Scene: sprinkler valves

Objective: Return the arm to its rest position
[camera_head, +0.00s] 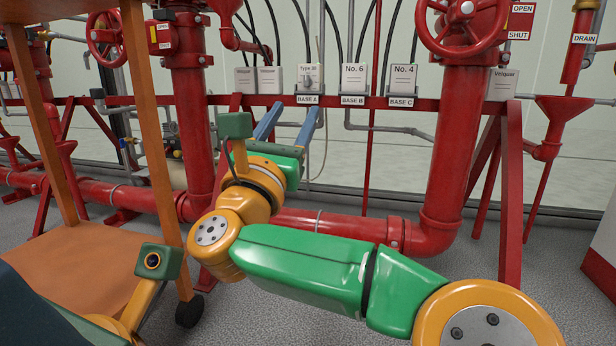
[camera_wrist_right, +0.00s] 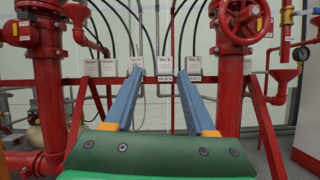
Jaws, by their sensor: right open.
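My right arm crosses the head view from the lower right. Its gripper (camera_head: 295,115) is open and empty, with its two blue fingers apart and pointing away toward the red pipe stand. In the right wrist view the same gripper (camera_wrist_right: 160,74) has nothing between its fingers. From there the fingers appear below the labelled grey boxes; I cannot tell the exact distance, but no contact shows. A small part of my left arm (camera_head: 150,285) shows at the lower left of the head view; its gripper is outside the picture.
An orange wooden cart (camera_head: 100,250) stands at the left, close to my left arm. Grey boxes, one marked No. 6 (camera_head: 354,78), sit along a red rail. Thick red pipes (camera_head: 462,150) with handwheels (camera_head: 462,12) flank them. Grey floor (camera_head: 450,272) is open in front.

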